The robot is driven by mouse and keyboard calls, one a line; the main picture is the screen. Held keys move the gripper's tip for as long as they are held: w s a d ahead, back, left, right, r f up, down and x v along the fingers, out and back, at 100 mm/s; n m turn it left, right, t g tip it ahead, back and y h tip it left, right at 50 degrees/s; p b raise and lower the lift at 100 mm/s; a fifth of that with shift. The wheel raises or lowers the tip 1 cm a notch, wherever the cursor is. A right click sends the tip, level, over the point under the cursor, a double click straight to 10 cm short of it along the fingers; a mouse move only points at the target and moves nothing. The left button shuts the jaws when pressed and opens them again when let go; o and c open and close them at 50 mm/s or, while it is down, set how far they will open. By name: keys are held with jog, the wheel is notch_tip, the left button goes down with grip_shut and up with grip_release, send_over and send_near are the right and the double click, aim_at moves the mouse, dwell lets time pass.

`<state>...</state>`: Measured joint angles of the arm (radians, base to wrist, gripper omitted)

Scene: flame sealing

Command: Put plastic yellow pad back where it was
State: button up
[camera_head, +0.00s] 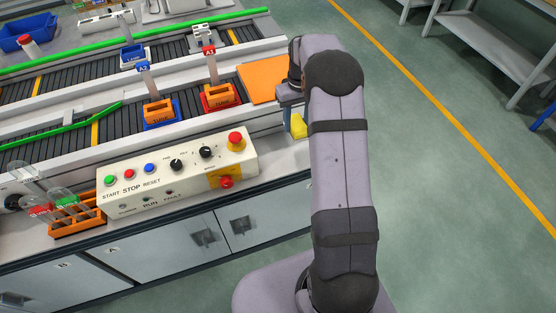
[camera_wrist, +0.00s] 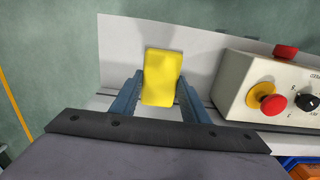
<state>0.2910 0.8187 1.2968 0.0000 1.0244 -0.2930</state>
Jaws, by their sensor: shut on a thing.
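The yellow plastic pad (camera_wrist: 162,76) is a small rectangular block held between the two blue fingers of my gripper (camera_wrist: 160,100) in the wrist view. The pad is over the pale counter top (camera_wrist: 118,45); I cannot tell whether it touches the counter. In the head view the pad (camera_head: 299,126) shows just left of my arm, at the right end of the counter. My gripper (camera_head: 291,115) is partly hidden by my arm there.
A control box (camera_head: 180,164) with buttons and a red emergency stop stands left of the pad. An orange plate (camera_head: 262,80) lies behind it. Conveyors (camera_head: 110,107) with orange blocks run further left. The counter edge and open floor are to the right.

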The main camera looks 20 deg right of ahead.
jog(key=a+b, duration=0.3)
jog(key=a, duration=0.5)
jog(key=shift+d+f+p, duration=0.15)
jog(key=shift+f+p, duration=0.35)
jog(key=shift+f, duration=1.9)
jog(key=shift+d+f+p, duration=0.15)
jog(key=shift+f+p, duration=0.35)
jog(key=shift+f, duration=1.85)
jog(key=shift+f, duration=0.2)
jog(key=o, duration=1.2)
notch_tip(320, 180, up, 12)
jog(key=b, duration=0.2)
jog(key=shift+r, duration=0.25)
